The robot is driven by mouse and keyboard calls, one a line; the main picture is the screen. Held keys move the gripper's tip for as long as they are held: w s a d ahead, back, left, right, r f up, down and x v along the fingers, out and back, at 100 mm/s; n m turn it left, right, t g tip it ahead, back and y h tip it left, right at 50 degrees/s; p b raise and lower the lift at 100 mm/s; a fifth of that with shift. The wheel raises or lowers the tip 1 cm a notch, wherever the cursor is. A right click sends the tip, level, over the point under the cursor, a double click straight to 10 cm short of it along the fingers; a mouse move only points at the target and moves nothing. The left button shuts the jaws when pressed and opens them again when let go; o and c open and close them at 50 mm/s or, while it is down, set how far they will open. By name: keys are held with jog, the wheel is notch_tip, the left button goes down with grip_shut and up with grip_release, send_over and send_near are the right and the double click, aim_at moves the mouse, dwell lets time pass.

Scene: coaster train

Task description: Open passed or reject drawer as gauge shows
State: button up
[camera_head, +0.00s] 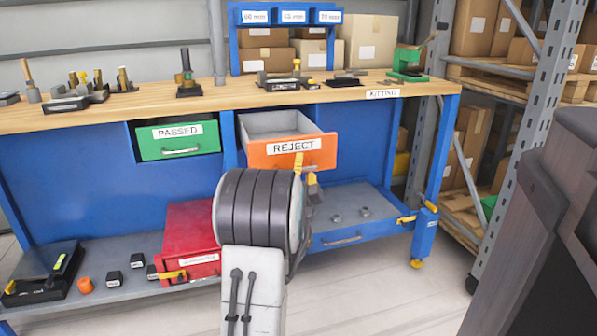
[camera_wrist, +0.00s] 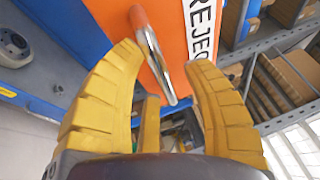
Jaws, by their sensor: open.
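The orange REJECT drawer (camera_head: 262,152) stands pulled out from under the bench top, its grey inside showing empty. The green PASSED drawer (camera_head: 190,152) to its left looks shut. My gripper (camera_head: 304,168) is at the lower right of the orange front, partly hidden by my arm. In the wrist view my yellow fingers (camera_wrist: 163,68) are spread apart. The metal handle (camera_wrist: 150,52) of the orange drawer (camera_wrist: 162,22) runs between them, and no finger is seen clamped on it. I cannot tell which item is the gauge or read it.
The wooden bench top (camera_head: 230,98) carries several small fixtures and a green press (camera_head: 408,62). A red box (camera_head: 190,232) and small parts sit on the lower shelf. A metal rack (camera_head: 535,120) with cartons stands right. Floor is clear in front.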

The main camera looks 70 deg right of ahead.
jog(key=v, duration=0.7)
jog(key=shift+a, duration=0.25)
dwell(0.7)
